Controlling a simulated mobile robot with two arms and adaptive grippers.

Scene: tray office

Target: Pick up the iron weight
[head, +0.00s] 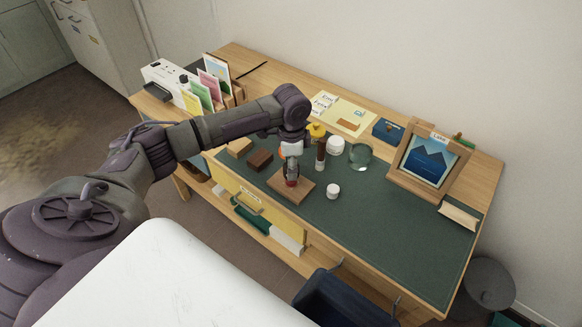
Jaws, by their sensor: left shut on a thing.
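My left gripper (291,179) points down over a square wooden board (302,193) on the desk's green mat. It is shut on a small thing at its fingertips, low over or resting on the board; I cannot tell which. The thing is mostly hidden by the fingers, with a little red and dark showing; it appears to be the iron weight. My right gripper is not in view.
On the mat are a dark brown block (260,159), a lighter block (239,147), a small white jar (333,191), a larger white jar (336,145) and a glass bowl (361,156). A framed picture (430,167) stands at right. The mat's right front is clear.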

